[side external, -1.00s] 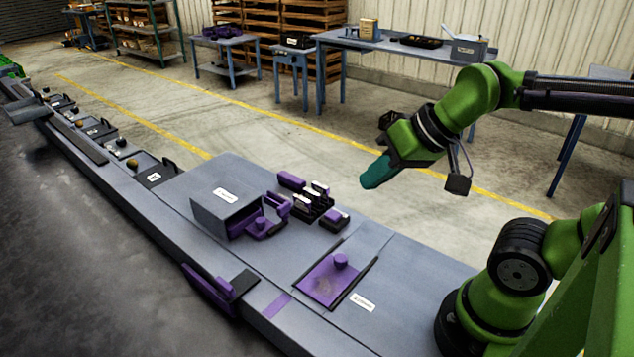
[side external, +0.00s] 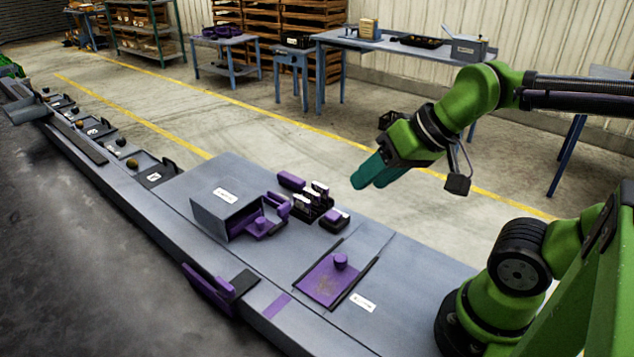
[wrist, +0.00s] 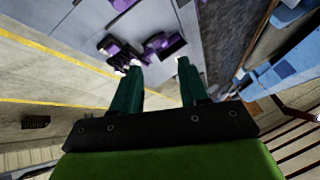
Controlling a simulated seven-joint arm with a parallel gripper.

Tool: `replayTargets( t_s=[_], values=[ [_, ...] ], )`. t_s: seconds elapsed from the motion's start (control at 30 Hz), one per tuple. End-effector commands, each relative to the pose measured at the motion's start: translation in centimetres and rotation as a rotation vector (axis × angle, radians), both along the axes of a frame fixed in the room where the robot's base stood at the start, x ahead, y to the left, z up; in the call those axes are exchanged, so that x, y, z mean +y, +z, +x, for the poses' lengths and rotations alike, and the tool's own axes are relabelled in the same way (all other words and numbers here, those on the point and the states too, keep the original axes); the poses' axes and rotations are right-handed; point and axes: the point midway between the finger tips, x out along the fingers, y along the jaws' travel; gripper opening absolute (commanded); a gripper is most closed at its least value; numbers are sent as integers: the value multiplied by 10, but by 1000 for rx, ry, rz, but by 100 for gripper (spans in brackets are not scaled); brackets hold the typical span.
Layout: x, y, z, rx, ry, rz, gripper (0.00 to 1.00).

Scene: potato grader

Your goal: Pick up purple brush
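A small block with a purple top and a dark lower part (side external: 335,217) lies on the grey bench, right of the dark rack; it looks like the purple brush, but it is too small to be sure. A purple and dark piece, likely the same one, shows beyond my fingers in the wrist view (wrist: 165,46). My gripper (side external: 367,185) hangs in the air above and to the right of this piece, well clear of the bench. Its two teal fingers are apart with nothing between them, as the wrist view also shows (wrist: 158,68).
A dark rack (side external: 313,204) with white-marked pieces stands beside the block, with a purple bar (side external: 291,180) behind it. A grey box (side external: 225,207) with purple parts at its opening is to the left. A purple plate with a knob (side external: 328,281) lies nearer the front.

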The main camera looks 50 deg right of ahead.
Motion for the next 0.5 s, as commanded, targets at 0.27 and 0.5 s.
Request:
replayTargets(
  t_s=[0.27,0.5],
  values=[
    [0,0,0,0,0,0,60],
    [0,-14,6,68,1,12,60]
  ],
)
